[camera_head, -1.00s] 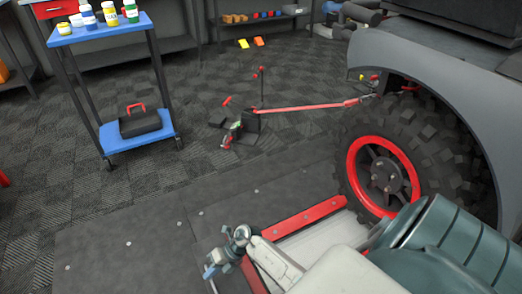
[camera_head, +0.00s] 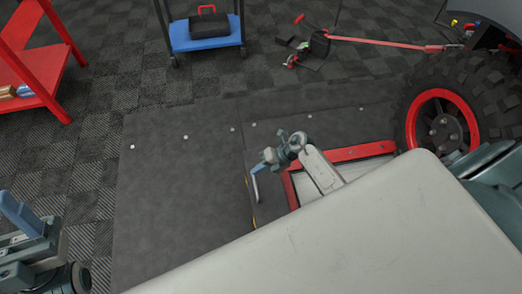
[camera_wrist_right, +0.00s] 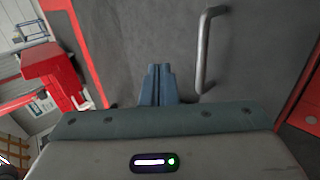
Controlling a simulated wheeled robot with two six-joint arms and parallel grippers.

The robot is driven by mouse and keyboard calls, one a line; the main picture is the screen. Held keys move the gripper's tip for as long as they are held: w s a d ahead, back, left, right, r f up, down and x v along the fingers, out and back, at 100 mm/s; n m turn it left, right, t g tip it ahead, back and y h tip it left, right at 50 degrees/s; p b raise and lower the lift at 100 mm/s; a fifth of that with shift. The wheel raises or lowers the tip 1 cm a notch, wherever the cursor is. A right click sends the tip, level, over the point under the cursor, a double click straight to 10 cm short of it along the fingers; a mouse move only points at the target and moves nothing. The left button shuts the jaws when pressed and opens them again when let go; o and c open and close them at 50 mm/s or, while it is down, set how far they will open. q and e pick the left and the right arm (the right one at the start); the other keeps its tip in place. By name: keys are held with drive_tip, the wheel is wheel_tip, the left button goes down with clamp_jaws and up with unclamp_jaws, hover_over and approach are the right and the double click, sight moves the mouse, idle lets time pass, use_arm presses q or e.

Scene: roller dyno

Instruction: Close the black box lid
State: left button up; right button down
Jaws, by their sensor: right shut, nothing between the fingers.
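A black box (camera_head: 209,27) with a red handle sits on the blue lower shelf of a cart at the top of the head view. The cart is partly cut off, and I cannot tell whether the lid is fully down. My right gripper (camera_head: 257,168) is far from the box, above the dark floor plates beside a red frame. In the right wrist view its blue fingers (camera_wrist_right: 158,84) are together and empty. My left gripper (camera_head: 20,214) shows at the lower left edge, partly cut off, away from the box; its opening is unclear.
A red shelf unit (camera_head: 38,65) stands at the upper left. A large tyre (camera_head: 462,105) with a red rim is at the right. A red bar (camera_head: 375,41) runs across the floor to it. A metal handle (camera_wrist_right: 207,45) is near my right fingers. Floor between plates and cart is clear.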

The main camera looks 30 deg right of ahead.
use_arm(q)
drive_tip(key=w+f+n+g+y+p, duration=0.2)
drive_tip(key=w+f+n+g+y, duration=0.3)
drive_tip(key=y, duration=0.5)
drive_tip(key=shift+w+a+f+n+g, duration=0.15)
drive_tip(key=shift+w+f+n+g, duration=0.15)
drive_tip(key=shift+w+f+n, duration=0.8)
use_arm(e)
wheel_tip(320, 180, up, 8)
drive_tip(key=d, duration=0.1)
drive_tip(key=shift+s+d, duration=0.3)
drive_tip(key=shift+s, duration=0.15)
use_arm(q)
drive_tip(key=shift+s+f, duration=0.15)
use_arm(e)
drive_tip(key=shift+r, duration=0.1)
